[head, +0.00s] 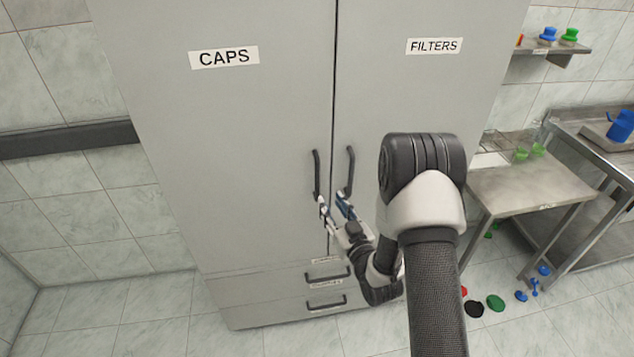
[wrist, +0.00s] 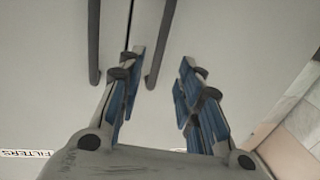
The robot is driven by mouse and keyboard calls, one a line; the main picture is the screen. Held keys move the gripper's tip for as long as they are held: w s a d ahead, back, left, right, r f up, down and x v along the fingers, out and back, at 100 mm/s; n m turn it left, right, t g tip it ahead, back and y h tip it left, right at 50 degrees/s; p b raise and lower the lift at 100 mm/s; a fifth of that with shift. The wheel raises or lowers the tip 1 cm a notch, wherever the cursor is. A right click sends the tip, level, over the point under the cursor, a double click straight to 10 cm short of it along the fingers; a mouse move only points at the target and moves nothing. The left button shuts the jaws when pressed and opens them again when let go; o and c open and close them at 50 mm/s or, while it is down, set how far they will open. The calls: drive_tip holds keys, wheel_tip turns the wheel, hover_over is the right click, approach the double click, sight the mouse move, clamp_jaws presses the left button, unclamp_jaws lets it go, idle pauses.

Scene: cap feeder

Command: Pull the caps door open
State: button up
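The caps door (head: 220,130) is the left door of a tall grey cabinet, labelled CAPS, and it is shut. Its dark vertical handle (head: 316,174) is beside the central seam. My gripper (head: 332,203) is open and empty, near the lower ends of the two door handles. In the wrist view, my gripper (wrist: 162,58) has its blue-padded fingers spread.
The filters door (head: 420,90) is shut, and its handle (head: 349,171) stands close beside the caps handle. Drawers with a handle (head: 327,303) are below. A steel table (head: 530,188) is at right, with several coloured pieces on the floor. Floor at left is clear.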

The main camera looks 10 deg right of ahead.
sight(318, 183)
drive_tip(key=w, duration=0.3)
drive_tip(key=w+a, duration=0.1)
drive_tip(key=w, duration=0.3)
drive_tip(key=w+a, duration=0.1)
drive_tip(key=w, duration=0.2)
drive_tip(key=shift+w+a+b, duration=0.1)
drive_tip(key=shift+w+b, duration=0.25)
drive_tip(key=shift+w, duration=0.05)
drive_tip(key=shift+c, duration=0.4)
clamp_jaws()
